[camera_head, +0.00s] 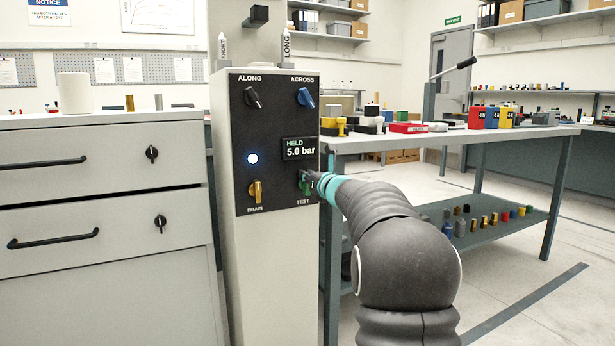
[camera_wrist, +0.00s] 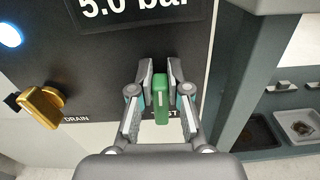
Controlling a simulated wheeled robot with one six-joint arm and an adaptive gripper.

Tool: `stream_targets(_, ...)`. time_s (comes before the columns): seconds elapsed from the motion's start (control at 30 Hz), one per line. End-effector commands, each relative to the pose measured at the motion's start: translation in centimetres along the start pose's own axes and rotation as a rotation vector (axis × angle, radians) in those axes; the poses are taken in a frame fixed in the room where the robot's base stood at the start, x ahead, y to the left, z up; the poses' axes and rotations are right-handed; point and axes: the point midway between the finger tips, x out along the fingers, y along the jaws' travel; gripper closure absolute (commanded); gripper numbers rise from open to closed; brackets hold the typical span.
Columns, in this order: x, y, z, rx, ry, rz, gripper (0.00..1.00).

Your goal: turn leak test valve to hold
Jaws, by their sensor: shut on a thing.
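The green TEST knob (camera_wrist: 161,102) sits at the lower right of the black panel (camera_head: 276,120) on a pale column. My gripper (camera_wrist: 160,72) is shut on it, one finger on each side, and the knob's handle looks upright in the wrist view. In the head view my gripper (camera_head: 312,179) partly hides the knob (camera_head: 303,188). The panel's display (camera_head: 300,148) reads HELD 5.0 bar. A light (camera_head: 253,159) glows bluish white to the display's left.
The yellow DRAIN knob (camera_head: 255,190) is left of the TEST knob. A black ALONG knob (camera_head: 253,97) and a blue ACROSS knob (camera_head: 305,97) are above. A workbench (camera_head: 400,142) with several items stands to the right, and a drawer cabinet (camera_head: 100,230) to the left.

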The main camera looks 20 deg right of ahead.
Motion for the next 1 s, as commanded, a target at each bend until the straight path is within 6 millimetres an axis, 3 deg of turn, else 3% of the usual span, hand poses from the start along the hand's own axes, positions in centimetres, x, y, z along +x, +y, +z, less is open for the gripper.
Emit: stream_targets(1.0, 0.0, -2.2, -1.2, 0.907, 0.004, -0.002, 1.00)
